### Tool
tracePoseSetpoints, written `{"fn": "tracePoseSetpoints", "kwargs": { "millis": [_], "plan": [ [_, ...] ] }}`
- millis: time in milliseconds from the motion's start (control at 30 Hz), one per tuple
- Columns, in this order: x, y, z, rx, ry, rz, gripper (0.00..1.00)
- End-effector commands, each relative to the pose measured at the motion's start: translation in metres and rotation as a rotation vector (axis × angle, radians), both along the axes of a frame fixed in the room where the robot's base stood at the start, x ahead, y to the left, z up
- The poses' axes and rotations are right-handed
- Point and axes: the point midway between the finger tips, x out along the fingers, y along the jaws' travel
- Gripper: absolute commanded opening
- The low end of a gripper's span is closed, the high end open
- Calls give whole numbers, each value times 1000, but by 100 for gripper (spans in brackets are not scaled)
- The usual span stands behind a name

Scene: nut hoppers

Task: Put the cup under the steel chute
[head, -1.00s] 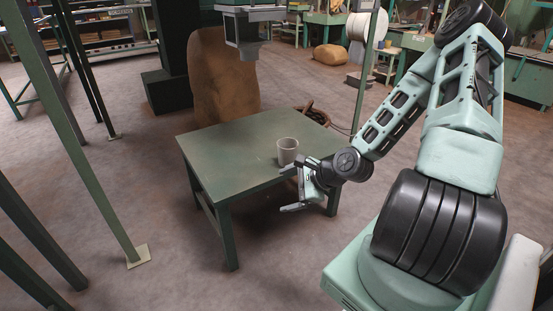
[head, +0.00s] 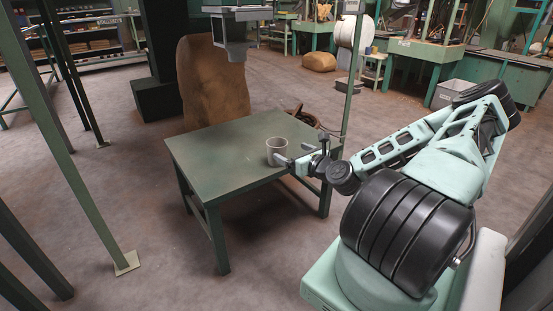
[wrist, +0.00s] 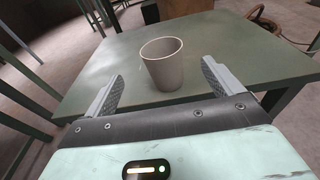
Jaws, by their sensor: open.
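The cup (head: 277,151) is pale grey, upright and empty-looking, on the green table (head: 216,157) near its right edge. In the wrist view the cup (wrist: 162,64) stands ahead of and between the two fingers of my gripper (wrist: 160,92), which are spread apart and empty. In the head view my gripper (head: 295,160) is at the table's right edge, with its fingertips close to the cup. I cannot tell from here whether a finger touches it. The steel chute (head: 236,42) hangs above the far side of the table, behind and left of the cup.
A big brown sack (head: 212,85) stands behind the table. A thin green post (head: 350,95) rises behind the table's right side, near a white spool (head: 356,31). A green slanted post (head: 85,140) stands at left. The table's left and middle are clear.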

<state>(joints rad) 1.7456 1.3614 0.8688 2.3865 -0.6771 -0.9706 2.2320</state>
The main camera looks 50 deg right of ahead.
Motion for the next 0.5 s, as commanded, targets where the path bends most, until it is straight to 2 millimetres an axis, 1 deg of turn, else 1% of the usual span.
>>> {"fn": "tracePoseSetpoints", "kwargs": {
  "millis": [33,200,433,500],
  "plan": [
    [11,-2,-5,-4,0,5,92],
    [36,-8,-8,-3,1,2,92],
    [51,-12,-9,-3,1,2,92],
    [60,-15,-11,-5,0,3,92]
  ]
}}
